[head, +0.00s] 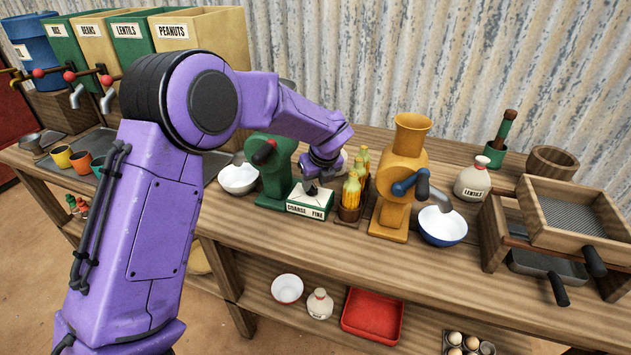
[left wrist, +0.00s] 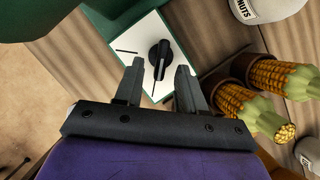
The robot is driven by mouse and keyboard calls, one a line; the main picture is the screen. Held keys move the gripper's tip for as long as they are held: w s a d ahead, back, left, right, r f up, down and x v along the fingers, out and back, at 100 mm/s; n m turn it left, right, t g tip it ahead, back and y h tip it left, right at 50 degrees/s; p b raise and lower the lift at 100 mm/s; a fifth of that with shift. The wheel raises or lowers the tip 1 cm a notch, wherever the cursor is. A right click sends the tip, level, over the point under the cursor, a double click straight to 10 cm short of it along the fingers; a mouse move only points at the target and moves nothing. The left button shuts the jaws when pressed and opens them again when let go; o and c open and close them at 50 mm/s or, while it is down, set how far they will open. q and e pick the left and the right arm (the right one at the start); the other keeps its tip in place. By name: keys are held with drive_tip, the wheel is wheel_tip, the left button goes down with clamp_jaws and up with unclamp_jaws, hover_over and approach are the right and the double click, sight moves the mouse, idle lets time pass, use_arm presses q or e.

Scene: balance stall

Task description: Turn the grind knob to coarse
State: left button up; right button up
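The grind knob (left wrist: 159,55) is black and sits on a white plate (left wrist: 147,32) in the left wrist view. A pale line on the knob runs lengthwise toward my gripper's side. In the head view the knob's box (head: 308,203) is marked COARSE on the left and FINE on the right, at the foot of a green grinder (head: 275,178). My left gripper (left wrist: 158,72) is open, its fingertips apart on either side of the knob's near end; contact cannot be told. In the head view my left gripper (head: 322,172) hangs just above the box. My right gripper is not in view.
Corn cobs (head: 351,190) stand close to the right of the box. Beyond them are a yellow grinder (head: 398,170) with a blue crank and a blue-white bowl (head: 442,228). A white bowl (head: 238,180) sits left of the green grinder. The front bench edge (head: 330,260) is clear.

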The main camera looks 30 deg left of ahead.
use_arm(q)
drive_tip(key=shift+w+a+f, duration=0.15)
drive_tip(key=shift+w+f, duration=0.05)
drive_tip(key=shift+f, duration=0.55)
clamp_jaws()
